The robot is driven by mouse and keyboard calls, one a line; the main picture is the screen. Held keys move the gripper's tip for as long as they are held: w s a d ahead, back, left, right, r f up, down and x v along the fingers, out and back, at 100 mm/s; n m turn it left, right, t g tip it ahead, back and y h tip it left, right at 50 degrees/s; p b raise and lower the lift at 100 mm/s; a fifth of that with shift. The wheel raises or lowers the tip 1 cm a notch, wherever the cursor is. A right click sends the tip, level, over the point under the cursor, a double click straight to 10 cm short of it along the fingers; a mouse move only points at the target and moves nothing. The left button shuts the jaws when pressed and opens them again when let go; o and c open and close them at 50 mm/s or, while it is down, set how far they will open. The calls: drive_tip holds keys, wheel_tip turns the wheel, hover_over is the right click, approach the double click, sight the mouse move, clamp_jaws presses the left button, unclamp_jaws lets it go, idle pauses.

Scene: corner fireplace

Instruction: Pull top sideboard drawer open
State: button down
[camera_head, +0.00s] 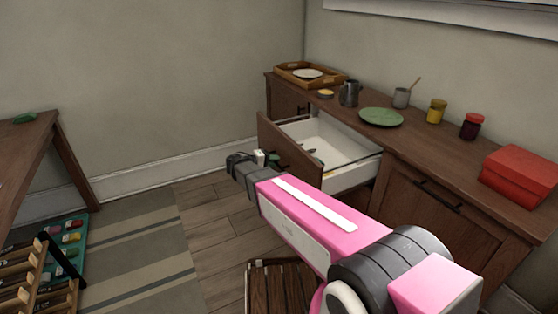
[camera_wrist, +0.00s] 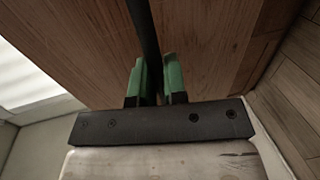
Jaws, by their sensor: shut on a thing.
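The brown wooden sideboard (camera_head: 440,215) stands along the right wall. Its top drawer (camera_head: 287,150) is pulled well out, showing a pale interior with a small object in it. In the head view my gripper (camera_head: 272,160) is at the drawer front, partly hidden by my pink arm. In the wrist view the green fingertips of my gripper (camera_wrist: 160,82) are closed around a dark bar handle (camera_wrist: 143,30) on the drawer's wooden front. Most of the handle is hidden in the head view.
On the sideboard top are a wooden tray (camera_head: 290,70) with a plate, a grey pitcher (camera_head: 349,93), a green plate (camera_head: 381,117), jars and red boxes (camera_head: 520,172). A slatted wooden thing (camera_head: 280,287) stands below my arm. Floor is free to the left of the drawer.

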idle(0.3)
drive_tip(key=c, duration=1.2)
unclamp_jaws()
drive_tip(key=shift+a, duration=0.1)
drive_tip(key=v, duration=1)
drive_tip(key=shift+s+a+r, duration=0.1)
drive_tip(key=shift+s+a, duration=0.1)
drive_tip(key=shift+a, duration=0.1)
